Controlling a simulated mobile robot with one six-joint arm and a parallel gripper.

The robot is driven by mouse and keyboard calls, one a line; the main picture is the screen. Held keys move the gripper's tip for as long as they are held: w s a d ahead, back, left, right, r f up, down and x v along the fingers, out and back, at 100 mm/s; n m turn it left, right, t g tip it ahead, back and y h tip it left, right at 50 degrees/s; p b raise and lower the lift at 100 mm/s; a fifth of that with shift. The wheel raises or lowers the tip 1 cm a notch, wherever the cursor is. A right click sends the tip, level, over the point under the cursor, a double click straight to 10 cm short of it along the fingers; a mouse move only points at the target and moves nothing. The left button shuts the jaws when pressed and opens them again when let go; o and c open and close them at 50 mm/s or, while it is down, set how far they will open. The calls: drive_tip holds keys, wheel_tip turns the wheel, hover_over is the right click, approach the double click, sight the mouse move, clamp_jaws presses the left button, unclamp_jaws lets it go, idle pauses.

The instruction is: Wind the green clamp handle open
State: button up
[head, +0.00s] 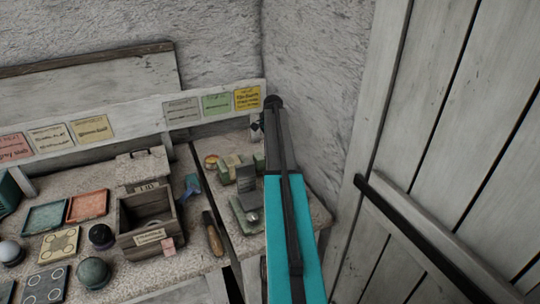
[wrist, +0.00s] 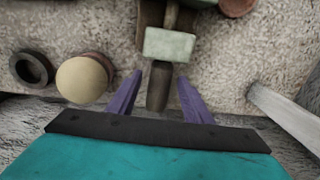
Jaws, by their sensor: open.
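In the wrist view, a pale green block (wrist: 168,45) sits on a rod, with a dark brown, rounded handle (wrist: 158,88) at its near end. My gripper (wrist: 160,78) has two purple fingers spread apart, one on each side of this handle. Gaps show between the fingers and the handle, and nothing is gripped. In the head view, a grey-green clamp (head: 247,208) stands on the right-hand bench, just left of my teal arm. My gripper cannot be made out there.
In the wrist view, a cream ball (wrist: 84,80) and a dark ring (wrist: 32,67) lie left of the fingers. A pale wooden bar (wrist: 283,108) is at right. In the head view, a wooden box (head: 128,240) stands left and a plank door (head: 455,130) stands right.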

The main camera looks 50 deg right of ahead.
drive_tip(key=c, duration=1.1)
drive_tip(key=shift+o, duration=0.2)
drive_tip(key=shift+s+a+f+t+b, duration=0.15)
drive_tip(key=shift+t+b, duration=0.15)
drive_tip(key=shift+b, duration=0.35)
drive_tip(key=shift+h, duration=0.3)
drive_tip(key=t+b, duration=0.1)
drive_tip(key=t+h+b, duration=0.1)
drive_tip(key=b, duration=0.1)
drive_tip(key=t+b, duration=0.2)
drive_tip(key=shift+s+a+f, duration=0.1)
drive_tip(key=shift+s, duration=0.15)
drive_tip(key=shift+t+h+b, duration=0.3)
drive_tip(key=shift+t+b, duration=0.1)
drive_tip(key=shift+r, duration=0.2)
